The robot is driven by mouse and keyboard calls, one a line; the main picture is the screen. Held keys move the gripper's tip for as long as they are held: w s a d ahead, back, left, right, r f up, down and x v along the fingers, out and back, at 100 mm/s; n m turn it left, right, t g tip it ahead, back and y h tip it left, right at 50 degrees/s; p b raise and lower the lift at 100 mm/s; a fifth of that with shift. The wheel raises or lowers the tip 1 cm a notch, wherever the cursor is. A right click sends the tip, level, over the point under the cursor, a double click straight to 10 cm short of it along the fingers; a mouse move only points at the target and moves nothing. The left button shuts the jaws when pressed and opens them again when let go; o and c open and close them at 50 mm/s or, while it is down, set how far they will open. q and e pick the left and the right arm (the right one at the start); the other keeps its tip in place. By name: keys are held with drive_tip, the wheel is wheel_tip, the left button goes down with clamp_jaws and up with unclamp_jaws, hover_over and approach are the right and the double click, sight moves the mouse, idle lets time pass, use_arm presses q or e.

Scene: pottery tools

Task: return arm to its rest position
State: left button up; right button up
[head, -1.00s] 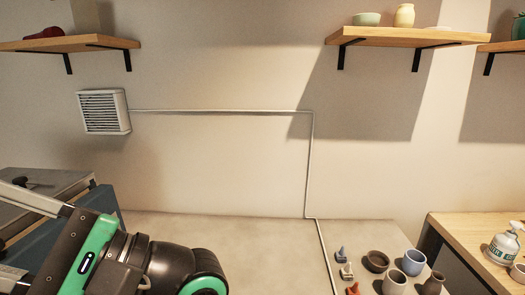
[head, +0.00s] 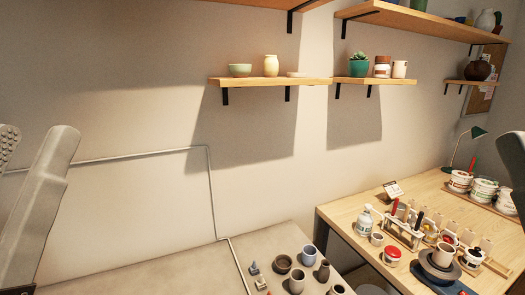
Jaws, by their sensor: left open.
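My left gripper (head: 37,135) is at the left edge of the head view, very close to the camera. Its grey fingers stand apart, one with a dotted pad, and nothing shows between them. Most of its arm is out of the picture. A grey piece (head: 511,165) cut off by the right edge looks like part of my right gripper, but too little of it shows to tell its state. Neither grey part touches anything on the tables.
A pale table (head: 180,272) holds several cups, bowls and small tools. A wooden table (head: 345,222) at right carries a spray bottle (head: 365,221), jars, a tool rack and a green lamp (head: 470,140). Wall shelves (head: 270,81) hold pots.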

use_arm(q)
wheel_tip(320, 180, up, 29)
drive_tip(key=p, duration=2.6)
use_arm(e)
wheel_tip(320, 180, up, 29)
use_arm(q)
wheel_tip(320, 180, down, 32)
drive_tip(key=b, duration=3.2)
drive_tip(key=shift+h, duration=0.3)
use_arm(e)
wheel_tip(320, 180, down, 32)
use_arm(q)
drive_tip(key=shift+f, duration=0.1)
use_arm(e)
drive_tip(key=shift+f, duration=0.15)
